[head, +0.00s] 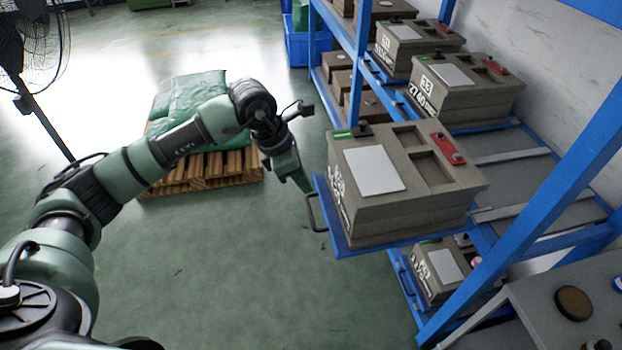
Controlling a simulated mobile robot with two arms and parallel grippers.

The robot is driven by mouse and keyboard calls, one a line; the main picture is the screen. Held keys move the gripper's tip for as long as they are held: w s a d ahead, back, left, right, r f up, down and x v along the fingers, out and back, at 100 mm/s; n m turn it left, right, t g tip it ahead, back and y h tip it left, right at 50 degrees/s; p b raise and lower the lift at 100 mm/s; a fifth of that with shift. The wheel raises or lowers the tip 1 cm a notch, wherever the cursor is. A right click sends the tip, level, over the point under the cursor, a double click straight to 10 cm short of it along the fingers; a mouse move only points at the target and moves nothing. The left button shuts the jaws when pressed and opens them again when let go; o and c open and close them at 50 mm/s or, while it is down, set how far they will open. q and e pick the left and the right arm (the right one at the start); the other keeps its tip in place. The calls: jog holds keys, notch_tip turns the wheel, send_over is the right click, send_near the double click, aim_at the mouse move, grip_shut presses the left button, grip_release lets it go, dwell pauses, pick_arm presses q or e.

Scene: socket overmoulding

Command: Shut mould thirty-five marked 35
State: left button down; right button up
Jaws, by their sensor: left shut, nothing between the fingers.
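A grey-brown block mould (400,215) sits on a blue pull-out tray (345,248), which juts out from the rack towards the aisle. The mould's top has a white plate, two square recesses, a red strip and a green tag. White characters on its left side are too slanted to read surely. The tray has a dark handle (311,213) at its front edge. My left gripper (307,187) is shut and empty, just above the handle and left of the mould; I cannot tell whether it touches the handle. My right gripper is out of view.
A mould marked 33 (468,88) and others stand further back on the blue rack (548,195). Another mould (440,268) sits on a lower tray. A pallet (212,168) with green sacks, a fan and open floor lie left.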

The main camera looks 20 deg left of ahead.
pick_arm(q)
jog(key=p+x, duration=0.2)
jog(key=x, duration=0.5)
jog(key=shift+d+f, duration=0.1)
jog(key=shift+d, duration=0.1)
jog(key=w+d+p, duration=0.1)
jog(key=w+d, duration=0.1)
jog(key=d, duration=0.1)
jog(key=shift+w+d+p, duration=0.15)
jog(key=shift+p, duration=0.25)
